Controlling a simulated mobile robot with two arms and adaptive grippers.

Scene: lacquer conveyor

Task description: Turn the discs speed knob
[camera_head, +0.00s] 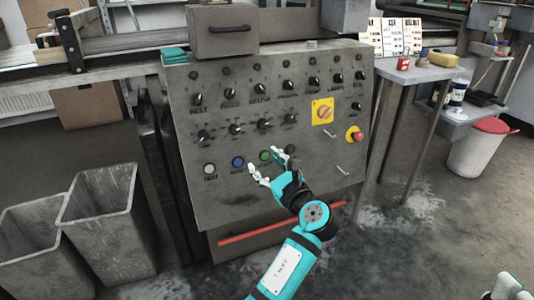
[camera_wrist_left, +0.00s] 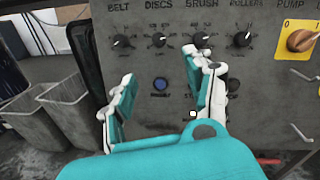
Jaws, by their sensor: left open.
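The discs speed knob (camera_head: 236,129) is a black knob with a pale pointer in the second row of the grey control panel (camera_head: 235,195). In the left wrist view the discs speed knob (camera_wrist_left: 158,42) sits under the label DISCS, between the belt knob (camera_wrist_left: 122,42) and the brush knob (camera_wrist_left: 197,42). My left gripper (camera_head: 266,162) is open and empty in front of the panel, below the knob row. In its wrist view the left gripper (camera_wrist_left: 160,68) has its fingers apart, framing a blue button. Part of my right gripper (camera_head: 510,288) shows at the bottom right corner.
White (camera_head: 209,169), blue (camera_head: 238,162) and green (camera_head: 265,156) buttons lie below the knobs. A yellow-backed switch (camera_head: 322,111) and a red stop button (camera_head: 354,134) are to the right. Grey bins (camera_head: 105,225) stand left; a table (camera_head: 415,72) stands right.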

